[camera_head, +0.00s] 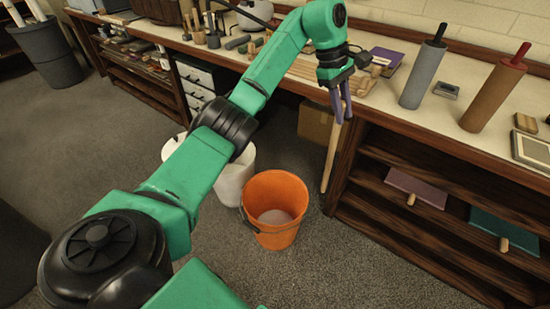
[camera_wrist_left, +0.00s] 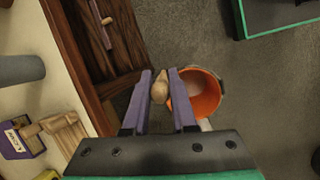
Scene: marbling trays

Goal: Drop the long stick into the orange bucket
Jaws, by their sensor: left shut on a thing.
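The long stick (camera_head: 331,153) is pale wood and hangs nearly upright, in front of the workbench's edge. My left gripper (camera_head: 342,112) is shut on its upper end. In the left wrist view the stick (camera_wrist_left: 160,88) shows end-on between the purple fingers of the gripper (camera_wrist_left: 160,78). The orange bucket (camera_head: 275,190) stands on the floor, open at the top, with some pale content at its bottom. The stick is to the right of the bucket in the head view. In the left wrist view the bucket (camera_wrist_left: 212,92) is just right of the fingers, partly behind one. My right gripper is not in view.
A white bucket (camera_head: 236,178) stands left of the orange one, partly hidden by my arm. The workbench (camera_head: 400,120) holds rollers (camera_head: 424,70) and tools, with shelves (camera_head: 420,165) below. A cardboard box (camera_head: 315,122) sits under it. Grey floor is clear in front.

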